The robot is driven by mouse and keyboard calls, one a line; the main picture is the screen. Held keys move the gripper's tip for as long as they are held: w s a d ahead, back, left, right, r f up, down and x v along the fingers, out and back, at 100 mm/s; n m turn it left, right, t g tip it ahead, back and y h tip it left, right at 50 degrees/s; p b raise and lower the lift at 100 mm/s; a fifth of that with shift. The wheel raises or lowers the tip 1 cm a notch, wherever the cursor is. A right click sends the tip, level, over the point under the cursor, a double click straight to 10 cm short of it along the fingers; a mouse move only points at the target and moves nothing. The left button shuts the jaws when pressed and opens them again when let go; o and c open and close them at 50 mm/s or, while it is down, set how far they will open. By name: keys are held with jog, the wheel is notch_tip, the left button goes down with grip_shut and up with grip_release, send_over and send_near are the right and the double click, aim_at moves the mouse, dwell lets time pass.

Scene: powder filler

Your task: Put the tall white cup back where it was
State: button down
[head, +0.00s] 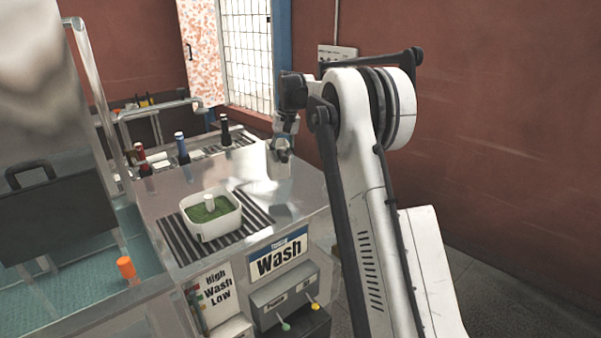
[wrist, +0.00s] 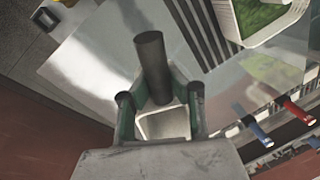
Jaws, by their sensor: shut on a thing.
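My gripper (head: 281,148) is shut on a white cup (head: 279,166) at the far right part of the metal counter. In the wrist view the cup (wrist: 165,124) sits between the two fingers of my gripper (wrist: 160,100), its squarish opening toward the camera. A dark round rod (wrist: 151,62) stands out between the fingers and hides part of the cup; I cannot tell what it belongs to. Whether the cup's base touches the counter is not clear.
A white tub (head: 219,231) of green powder with a small white cylinder (head: 209,202) stands on a dark slatted grate (head: 175,240). Red, blue and dark-capped bottles (head: 183,149) line the back. An orange-capped item (head: 126,269) is at left. The metal counter between the tub and my gripper is clear.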

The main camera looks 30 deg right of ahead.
jog(key=w+d+f+p, duration=0.1)
jog(key=d+f+p, duration=0.1)
jog(key=d+f, duration=0.4)
jog(key=shift+w+d+f, duration=0.15)
jog(key=shift+d+f, duration=0.25)
jog(key=shift+f, duration=0.75)
jog(key=shift+f, duration=0.15)
jog(key=c, duration=1.7)
grip_release()
